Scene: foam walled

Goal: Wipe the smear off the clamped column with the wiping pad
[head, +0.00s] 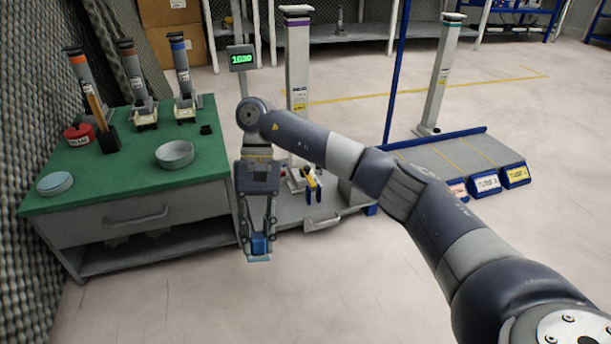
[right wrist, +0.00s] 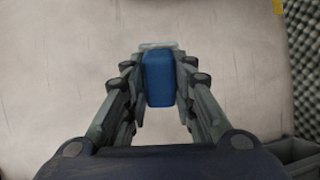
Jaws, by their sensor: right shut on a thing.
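My right gripper (head: 258,232) points down in front of the green bench and is shut on the wiping pad, a blue block (head: 259,246) with a pale underside. In the right wrist view the pad (right wrist: 159,78) sits between the two fingers, with bare floor beyond it. A tall grey column with a purple band (head: 298,70) stands behind my right forearm, on a low grey stand. A yellow-handled clamp (head: 313,182) is at its foot, so it appears to be the clamped column. My forearm hides part of its lower length. I cannot make out a smear. My left gripper is out of view.
The green bench (head: 110,185) holds several short columns, a round grey dish (head: 175,155), a red container (head: 79,135) and a pale blue disc (head: 55,184). A green-digit display (head: 242,58) stands behind. Another column (head: 440,75) stands on a platform right. Front floor is clear.

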